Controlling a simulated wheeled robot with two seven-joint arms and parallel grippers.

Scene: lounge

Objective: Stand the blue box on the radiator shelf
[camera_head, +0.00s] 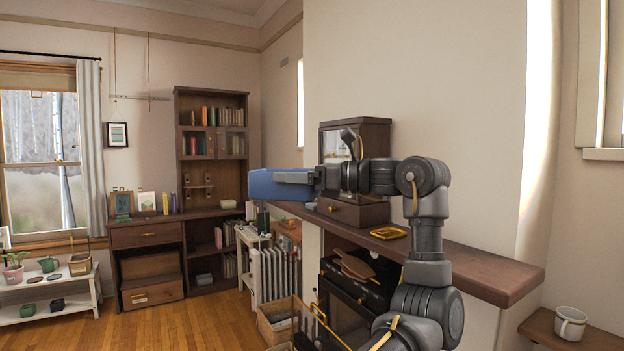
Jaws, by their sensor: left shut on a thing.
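The blue box (272,185) is held level in the air near the middle of the camera_head view. My left gripper (308,177) is shut on its right end. The white radiator (270,275) stands lower down behind it, with a pale shelf (249,236) above it. Several small things stand on that shelf, including a dark upright one and a white one. The box shows higher in the picture than the shelf, apart from it. My arm hides part of the mantel behind. My right gripper is not in view.
A bookcase (212,150) and a low white bench (50,312) are at left. The wooden floor between is clear.

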